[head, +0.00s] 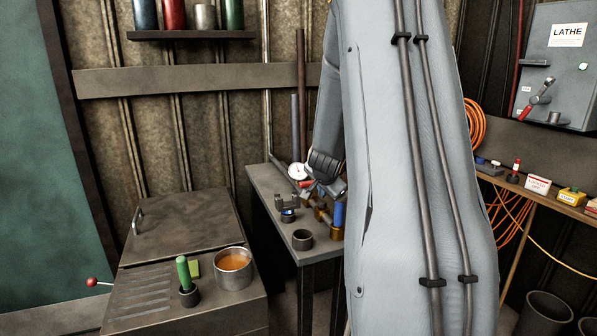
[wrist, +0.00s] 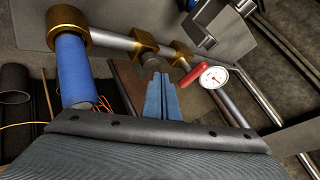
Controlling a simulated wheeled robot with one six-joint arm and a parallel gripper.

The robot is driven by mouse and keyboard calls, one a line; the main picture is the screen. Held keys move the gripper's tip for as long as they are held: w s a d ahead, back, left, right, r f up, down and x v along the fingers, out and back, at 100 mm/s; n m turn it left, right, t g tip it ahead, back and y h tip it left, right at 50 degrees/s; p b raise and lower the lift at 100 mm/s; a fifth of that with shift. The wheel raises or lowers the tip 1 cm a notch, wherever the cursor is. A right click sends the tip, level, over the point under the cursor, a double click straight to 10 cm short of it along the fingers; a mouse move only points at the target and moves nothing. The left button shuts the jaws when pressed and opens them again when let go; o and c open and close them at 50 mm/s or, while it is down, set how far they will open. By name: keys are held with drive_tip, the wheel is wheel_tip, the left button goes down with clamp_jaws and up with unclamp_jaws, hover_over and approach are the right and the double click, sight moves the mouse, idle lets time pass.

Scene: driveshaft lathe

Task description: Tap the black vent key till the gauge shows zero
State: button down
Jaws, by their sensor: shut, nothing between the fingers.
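The gauge (head: 297,171) has a round white dial and stands above the bench beside my gripper. It also shows in the wrist view (wrist: 213,77), right of my fingers; its needle is too small to read surely. A red lever (wrist: 195,75) sits just left of the dial. My gripper (wrist: 158,82) is shut and empty, its blue-grey fingers together below the brass-fitted pipe. A small dark piece shows just beyond the fingertips; I cannot tell whether it is the black vent key or whether they touch. In the head view my arm hides part of this area.
The pipe has brass fittings (wrist: 145,40) and a blue sleeve (wrist: 75,70). The narrow bench (head: 268,205) also carries a dark cup (head: 302,239). A metal cabinet at left holds a pot (head: 233,268) and a green-handled tool (head: 184,272). A lathe box (head: 562,75) hangs at right.

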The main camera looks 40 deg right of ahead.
sight(322, 204)
drive_tip(key=shift+r, duration=0.2)
wheel_tip(322, 204, up, 6)
drive_tip(key=p, duration=0.7)
drive_tip(key=shift+p, duration=0.4)
idle(0.6)
drive_tip(key=s+a+f+n+y+b, duration=0.1)
drive_tip(key=s+a+n, duration=0.15)
drive_tip(key=a, duration=0.45)
drive_tip(key=s+a+f+n+g+y+b, duration=0.1)
drive_tip(key=a+n+y, duration=0.15)
drive_tip(key=a, duration=0.55)
drive_tip(key=s+a+f+n+y+b, duration=0.1)
drive_tip(key=s+a+f+n, duration=0.15)
drive_tip(key=a, duration=0.45)
drive_tip(key=s+a+f+n+g+b, duration=0.1)
drive_tip(key=s+a+f+n+g, duration=0.1)
drive_tip(key=s+a+n, duration=0.2)
drive_tip(key=s+a+f+n+g+y+b, duration=0.1)
drive_tip(key=s+a+n, duration=0.4)
drive_tip(key=s+a, duration=0.6)
drive_tip(key=s+g, duration=0.1)
drive_tip(key=s, duration=0.2)
drive_tip(key=shift+f+g, duration=0.35)
drive_tip(key=shift+g, duration=0.05)
